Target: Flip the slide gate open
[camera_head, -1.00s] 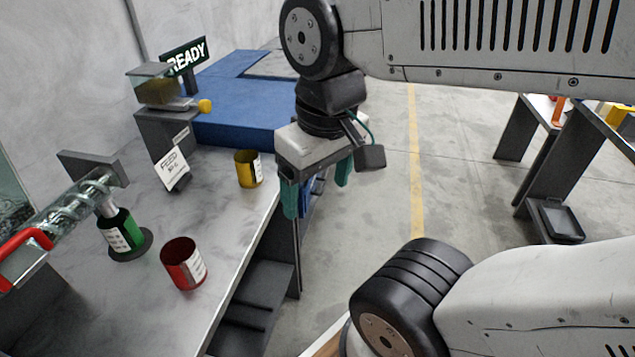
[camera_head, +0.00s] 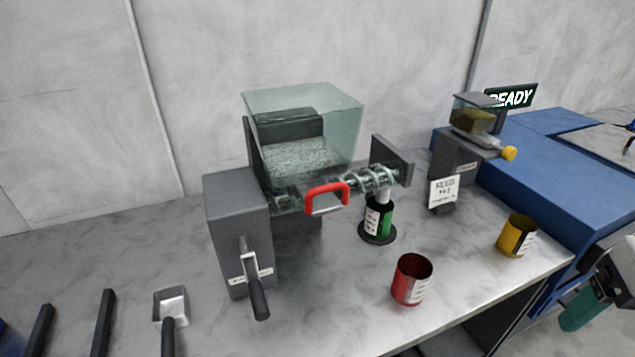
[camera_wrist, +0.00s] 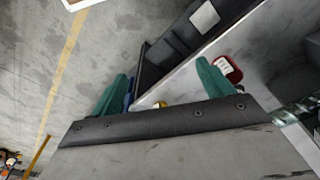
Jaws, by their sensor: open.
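A red U-shaped handle (camera_head: 327,194) stands up on the clear auger tube (camera_head: 368,181), below the clear hopper (camera_head: 335,118) of pale grains. I take it for the slide gate's handle, though the gate plate cannot be made out. My gripper is at the right edge of the head view, with a teal finger (camera_head: 580,308) showing, far to the right of the handle and apart from it. In the wrist view my gripper (camera_wrist: 161,72) is open and empty, its two teal fingers spread over the table edge and floor.
A green canister (camera_head: 381,221) stands on a round dark base under the tube outlet. A red cup (camera_head: 411,279) and yellow cup (camera_head: 516,236) stand on the table. A crank (camera_head: 254,280) juts out at the front left. A small hopper (camera_head: 474,118) has a yellow knob (camera_head: 509,153).

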